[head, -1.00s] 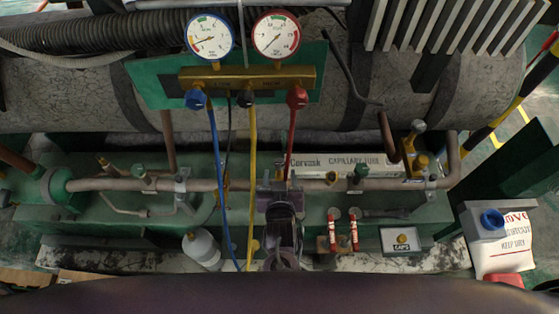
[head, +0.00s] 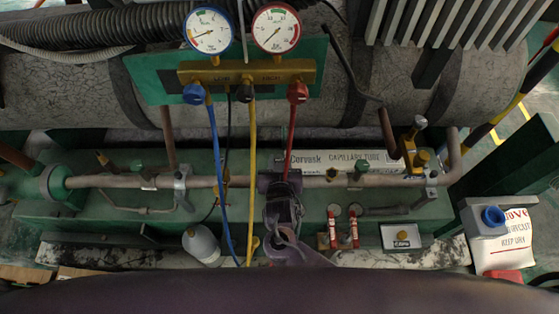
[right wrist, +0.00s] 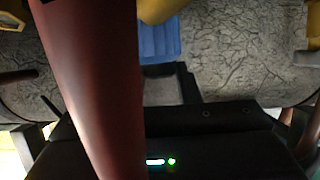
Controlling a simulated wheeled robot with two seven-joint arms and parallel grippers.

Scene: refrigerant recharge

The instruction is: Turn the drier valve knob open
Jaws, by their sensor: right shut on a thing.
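My right gripper (head: 280,183) is at the pipe run in the middle of the head view. It is shut at the lower end of the red hose (head: 292,140), and its jaws hide what they hold there. The red hose also crosses the right wrist view (right wrist: 95,80), close to the camera. I cannot tell which knob is the drier valve's. A brass valve (head: 418,160) sits at the pipe's right end. My left gripper is not in view.
The gauge manifold (head: 250,73) hangs above, with blue (head: 217,150) and yellow (head: 252,140) hoses running down left of my gripper. A white bottle (head: 202,243), red-handled parts (head: 354,230) and a caps tray (head: 402,237) stand in front of the pipe.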

